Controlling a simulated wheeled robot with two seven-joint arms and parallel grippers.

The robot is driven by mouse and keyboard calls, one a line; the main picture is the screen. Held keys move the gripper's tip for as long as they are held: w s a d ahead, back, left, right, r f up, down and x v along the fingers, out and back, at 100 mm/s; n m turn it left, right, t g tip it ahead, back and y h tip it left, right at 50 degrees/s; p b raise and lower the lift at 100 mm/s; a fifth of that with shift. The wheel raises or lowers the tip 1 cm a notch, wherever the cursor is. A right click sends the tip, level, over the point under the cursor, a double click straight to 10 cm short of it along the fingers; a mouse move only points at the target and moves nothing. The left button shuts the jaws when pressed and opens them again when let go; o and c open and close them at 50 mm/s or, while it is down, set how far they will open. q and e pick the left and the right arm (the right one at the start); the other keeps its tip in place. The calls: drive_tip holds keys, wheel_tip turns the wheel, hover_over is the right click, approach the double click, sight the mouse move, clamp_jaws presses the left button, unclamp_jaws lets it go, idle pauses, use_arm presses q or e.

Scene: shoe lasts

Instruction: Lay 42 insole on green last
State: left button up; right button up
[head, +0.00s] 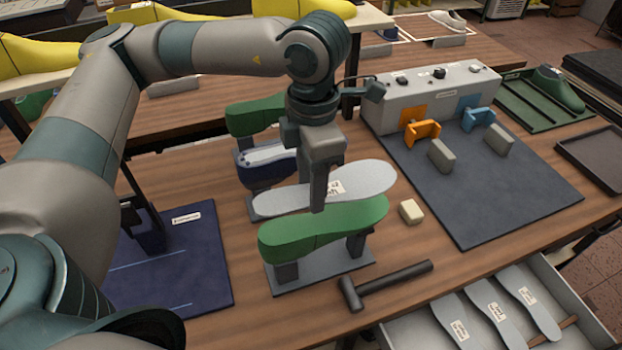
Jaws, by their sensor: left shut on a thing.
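My left gripper (317,200) is shut on a light grey insole (365,178) with a white label; the label's text is too small to read. The insole is held roughly level, just behind and above the nearest green last (325,228) in the picture. Whether it touches the last cannot be told. This green last lies sole up on a stand with a grey base (325,275). My gripper's finger hides part of the insole's middle. My right gripper is not in view.
Behind stand a dark blue last (258,172) and another green last (250,117). A hammer (390,284) and a beige block (411,211) lie close by. An open drawer (398,330) holds several labelled insoles (497,308). A grey machine (430,100) stands behind a dark mat (480,195).

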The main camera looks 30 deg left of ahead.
use_arm(q)
drive_tip(key=shift+f, duration=1.25)
